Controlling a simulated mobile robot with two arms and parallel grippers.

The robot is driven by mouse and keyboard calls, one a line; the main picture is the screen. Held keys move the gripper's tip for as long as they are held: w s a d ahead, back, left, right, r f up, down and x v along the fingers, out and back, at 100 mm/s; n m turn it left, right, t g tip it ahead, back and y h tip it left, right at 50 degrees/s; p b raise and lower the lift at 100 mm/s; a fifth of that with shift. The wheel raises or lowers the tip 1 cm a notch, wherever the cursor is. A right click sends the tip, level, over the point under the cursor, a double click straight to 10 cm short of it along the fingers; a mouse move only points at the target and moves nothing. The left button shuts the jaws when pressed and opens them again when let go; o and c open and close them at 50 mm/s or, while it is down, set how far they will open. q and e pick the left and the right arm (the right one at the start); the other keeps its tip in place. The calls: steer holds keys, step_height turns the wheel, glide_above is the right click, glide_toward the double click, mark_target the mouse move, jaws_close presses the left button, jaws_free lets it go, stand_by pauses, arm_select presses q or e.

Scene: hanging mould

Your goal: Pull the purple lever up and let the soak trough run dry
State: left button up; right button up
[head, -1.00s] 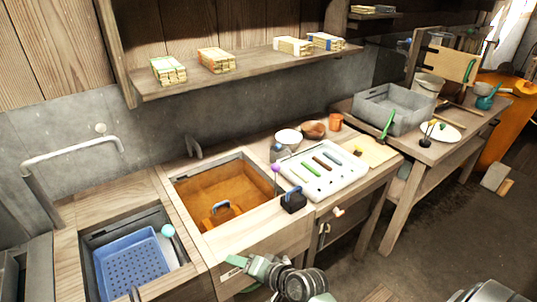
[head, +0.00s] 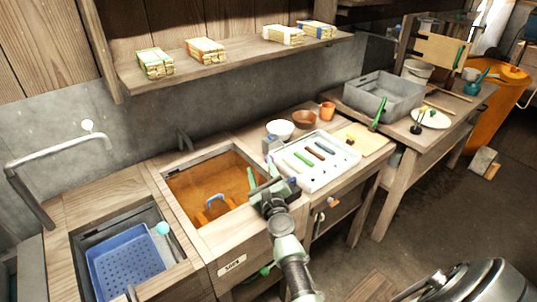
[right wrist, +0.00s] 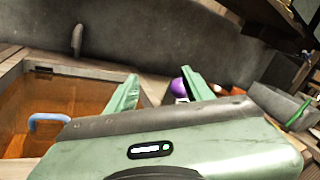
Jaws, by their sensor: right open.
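The soak trough (head: 190,188) is a wooden basin holding brown-orange liquid, with a blue handle (head: 216,201) in it. In the right wrist view the trough's liquid (right wrist: 80,100) is at the left. The purple lever's round knob (right wrist: 178,88) shows in the right wrist view between my open green fingers, close to the right one; its stem is hidden. In the head view my right gripper covers the lever. My right gripper (head: 264,172) is open at the trough's right edge. Whether it touches the knob I cannot tell. My left gripper is not in view.
A second basin with a blue perforated tray (head: 125,268) and a teal-knobbed lever (head: 163,229) lies left. A white tray of coloured bars (head: 335,166) stands just right of my gripper. A shelf (head: 240,57) with bundles overhangs the back.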

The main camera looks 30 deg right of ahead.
steer(key=w+d+f+m+g+h+b, duration=0.1)
steer(key=w+d+m+h+b, duration=0.1)
steer(key=w+d+m, duration=0.3)
steer(key=shift+w+d+f+m+g+h+b, duration=0.3)
steer(key=shift+w+d+f+g+h, duration=0.1)
steer(key=shift+w+d, duration=0.8)
steer(key=shift+s, duration=0.1)
jaws_close()
stand_by(0.5)
